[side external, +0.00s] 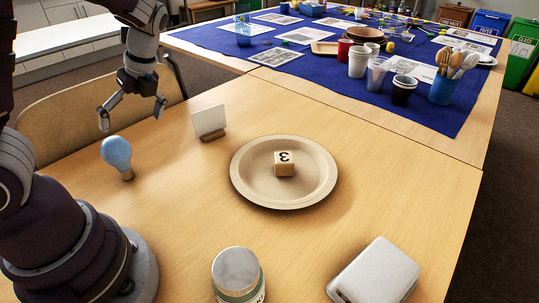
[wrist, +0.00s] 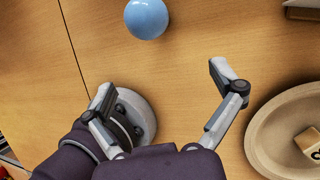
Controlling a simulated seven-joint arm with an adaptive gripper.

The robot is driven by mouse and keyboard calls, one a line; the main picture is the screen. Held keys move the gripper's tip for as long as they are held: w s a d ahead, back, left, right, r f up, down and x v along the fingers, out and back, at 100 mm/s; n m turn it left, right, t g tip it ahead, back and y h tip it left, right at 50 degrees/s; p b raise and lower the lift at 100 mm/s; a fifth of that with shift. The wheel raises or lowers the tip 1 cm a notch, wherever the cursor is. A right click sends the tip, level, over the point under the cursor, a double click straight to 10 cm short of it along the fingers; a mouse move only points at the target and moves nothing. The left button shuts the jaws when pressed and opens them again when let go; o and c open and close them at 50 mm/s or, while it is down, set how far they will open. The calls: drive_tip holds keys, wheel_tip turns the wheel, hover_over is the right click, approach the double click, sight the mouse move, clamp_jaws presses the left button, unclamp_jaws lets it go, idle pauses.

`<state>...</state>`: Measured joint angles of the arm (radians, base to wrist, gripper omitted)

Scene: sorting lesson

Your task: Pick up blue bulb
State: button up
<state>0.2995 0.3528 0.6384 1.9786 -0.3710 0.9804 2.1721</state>
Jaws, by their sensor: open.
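In the wrist view the round blue top of the bulb (wrist: 147,18) shows at the top edge, beyond and between the fingertips of my gripper (wrist: 160,80). The fingers do not touch the bulb.
A beige plate (side external: 242,174) holding a wooden cube (side external: 284,163) marked 3 is right of the bulb. A white card in a wooden holder (side external: 209,122) stands between them. A lidded jar (side external: 238,274) and a white box (side external: 375,272) are at the front. A blue-covered table (side external: 320,85) with cups lies behind.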

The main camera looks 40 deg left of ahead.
sight(117, 151)
drive_tip(key=s+a+f+m, duration=0.1)
drive_tip(key=a+f, duration=0.1)
drive_tip(key=f, duration=0.1)
drive_tip(key=s+a+f, duration=0.1)
drive_tip(key=a+f, duration=0.1)
drive_tip(key=s+a+f+m+g+y, duration=0.1)
drive_tip(key=a+f, duration=0.1)
drive_tip(key=f, duration=0.1)
drive_tip(key=shift+s+a+f+m, duration=0.25)
drive_tip(key=shift+a+f+m, duration=0.05)
drive_tip(key=shift+a+f, duration=0.05)
drive_tip(key=c, duration=1)
